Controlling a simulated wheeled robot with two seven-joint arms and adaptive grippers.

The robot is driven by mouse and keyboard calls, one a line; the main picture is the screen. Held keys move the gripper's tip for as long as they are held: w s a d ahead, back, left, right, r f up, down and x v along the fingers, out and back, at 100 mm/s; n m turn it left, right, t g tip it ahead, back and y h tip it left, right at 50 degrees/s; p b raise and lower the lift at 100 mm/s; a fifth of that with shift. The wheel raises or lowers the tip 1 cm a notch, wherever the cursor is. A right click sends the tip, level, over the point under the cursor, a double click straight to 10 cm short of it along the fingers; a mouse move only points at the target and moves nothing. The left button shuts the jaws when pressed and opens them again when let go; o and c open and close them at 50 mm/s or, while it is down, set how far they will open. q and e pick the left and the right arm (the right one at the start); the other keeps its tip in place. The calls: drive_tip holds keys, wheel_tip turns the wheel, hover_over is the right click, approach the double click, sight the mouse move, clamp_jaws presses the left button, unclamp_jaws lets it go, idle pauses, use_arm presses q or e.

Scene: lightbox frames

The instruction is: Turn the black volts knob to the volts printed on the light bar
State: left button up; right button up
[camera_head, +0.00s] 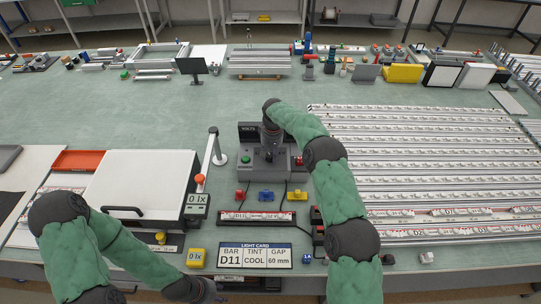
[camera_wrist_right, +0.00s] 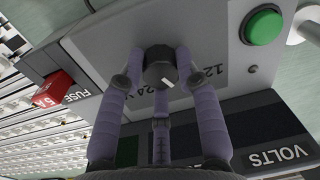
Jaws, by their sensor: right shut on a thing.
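The black volts knob (camera_wrist_right: 158,66) stands on the grey power box (camera_wrist_right: 100,45) in the right wrist view. Its white pointer mark points down and slightly right in that view. A "12" label is right of the knob, and a "24 V" label below it is partly hidden by a finger. My right gripper (camera_wrist_right: 160,72) is shut on the knob, with fingers on both sides. In the head view my right arm covers the knob on the box (camera_head: 247,165). The light bar (camera_head: 257,217) reads D11; its printed volts are too small to read. My left gripper is out of view.
The light card (camera_head: 254,256) reads D11, COOL, 60 mm. The box carries a green button (camera_wrist_right: 263,25) and a red fuse (camera_wrist_right: 53,90). Red, blue and yellow blocks (camera_head: 266,195) sit before it. Rows of light bars (camera_head: 430,150) fill the right.

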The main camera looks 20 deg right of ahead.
sight(272, 155)
drive_tip(key=shift+s+a+f+n, duration=0.1)
drive_tip(key=shift+f+n, duration=0.05)
drive_tip(key=shift+n, duration=0.6)
drive_tip(key=shift+s+f+n, duration=0.1)
drive_tip(key=shift+n, duration=0.65)
drive_tip(key=o, duration=1.2)
drive_tip(key=shift+c, duration=0.2)
drive_tip(key=shift+r, duration=0.1)
drive_tip(key=shift+w+r, duration=0.1)
drive_tip(key=shift+r, duration=0.3)
wheel_tip(272, 155, up, 11)
drive_tip(key=shift+d, duration=0.4)
drive_tip(key=shift+r, duration=0.2)
